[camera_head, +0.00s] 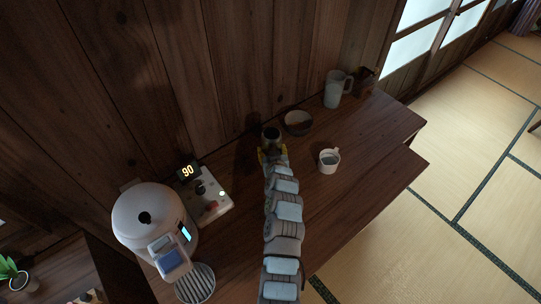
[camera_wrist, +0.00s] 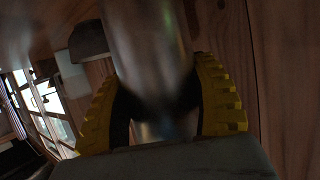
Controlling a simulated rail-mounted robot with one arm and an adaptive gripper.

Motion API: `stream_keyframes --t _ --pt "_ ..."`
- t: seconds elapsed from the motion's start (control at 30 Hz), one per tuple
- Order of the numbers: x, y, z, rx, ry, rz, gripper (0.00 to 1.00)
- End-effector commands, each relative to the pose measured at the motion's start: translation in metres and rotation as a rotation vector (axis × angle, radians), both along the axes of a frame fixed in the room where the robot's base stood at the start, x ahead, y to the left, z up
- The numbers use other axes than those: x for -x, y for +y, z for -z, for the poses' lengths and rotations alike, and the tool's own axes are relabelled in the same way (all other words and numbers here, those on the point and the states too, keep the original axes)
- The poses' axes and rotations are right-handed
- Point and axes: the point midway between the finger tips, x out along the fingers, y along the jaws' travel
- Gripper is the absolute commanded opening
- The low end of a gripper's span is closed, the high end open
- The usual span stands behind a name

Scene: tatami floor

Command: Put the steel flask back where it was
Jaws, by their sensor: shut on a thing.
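The steel flask (camera_wrist: 150,45) stands between the yellow-padded fingers of my gripper (camera_wrist: 160,105) in the wrist view, blurred and close to the camera. In the head view only the dark top of the flask (camera_head: 271,134) shows, just beyond my gripper (camera_head: 272,154), near the wall side of the wooden counter (camera_head: 310,205). My gripper is shut on the flask. The flask's base is hidden, so I cannot tell whether it touches the counter.
A dark bowl (camera_head: 298,122) is close to the right of the flask. A white cup (camera_head: 329,160) stands farther right. A white kettle-like machine (camera_head: 150,219) and control box (camera_head: 203,197) are at left.

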Motion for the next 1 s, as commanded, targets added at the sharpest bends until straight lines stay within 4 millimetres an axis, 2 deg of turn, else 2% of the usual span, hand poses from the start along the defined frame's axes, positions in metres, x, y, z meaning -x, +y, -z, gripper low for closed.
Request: stream_keyframes --t 0.33,0.6,1.0 --pt "-0.007 0.004 0.01 -0.001 0.001 0.0 0.2" --pt "-0.008 0.003 0.039 -0.001 0.0 0.001 0.2" --pt "-0.008 0.003 0.043 0.0 -0.002 0.001 0.2"
